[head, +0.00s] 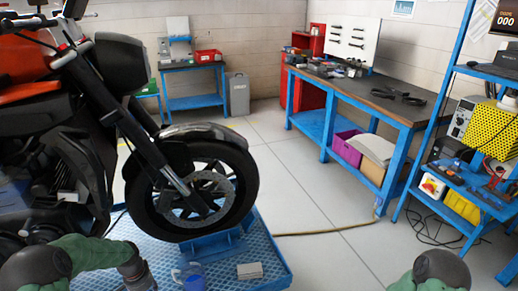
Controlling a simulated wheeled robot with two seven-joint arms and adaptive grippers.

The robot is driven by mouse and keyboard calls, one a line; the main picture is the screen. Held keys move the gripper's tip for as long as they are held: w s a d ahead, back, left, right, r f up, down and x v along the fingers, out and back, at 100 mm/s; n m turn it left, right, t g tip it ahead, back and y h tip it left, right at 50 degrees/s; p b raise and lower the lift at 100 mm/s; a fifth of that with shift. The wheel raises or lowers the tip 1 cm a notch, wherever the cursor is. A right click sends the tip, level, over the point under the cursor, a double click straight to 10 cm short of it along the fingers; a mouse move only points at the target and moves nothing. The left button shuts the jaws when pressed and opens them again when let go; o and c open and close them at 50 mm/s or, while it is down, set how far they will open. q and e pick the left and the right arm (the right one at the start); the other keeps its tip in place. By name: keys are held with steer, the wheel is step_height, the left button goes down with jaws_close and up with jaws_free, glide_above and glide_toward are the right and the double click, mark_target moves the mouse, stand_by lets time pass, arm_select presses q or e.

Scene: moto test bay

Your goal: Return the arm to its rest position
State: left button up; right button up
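My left arm (90,252) comes in at the bottom left. It is green with dark joints and reaches right over the near edge of the blue platform. Its dark far end (133,268) runs down to the bottom edge of the head view, and I see no fingertips there. Of my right arm (438,268), only a dark rounded joint and some green show at the bottom right. Neither gripper's fingers are in view, so I cannot see whether they hold anything.
A motorcycle's front wheel (205,190) stands on a blue platform (268,262). A clear blue cup (190,276) and a small grey block (250,271) are on the platform near my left arm. A blue workbench (400,112) and blue shelf (470,185) stand right. Floor between is mostly clear.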

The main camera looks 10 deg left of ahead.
arm_select(q)
steer(key=s+d+f+n+h, duration=0.1)
steer(key=d+f, duration=0.3)
steer(key=d, duration=0.7)
steer(key=s+d+f+n+h, duration=0.15)
steer(key=d+f, duration=0.35)
steer(key=d, duration=0.6)
steer(key=s+d+f+n+p, duration=0.1)
steer(key=s+d+f+n, duration=0.1)
steer(key=s+d, duration=0.9)
steer(key=shift+d+f+h, duration=0.2)
steer(key=shift+d+h, duration=0.25)
steer(key=shift+d, duration=0.35)
steer(key=shift+n, duration=0.25)
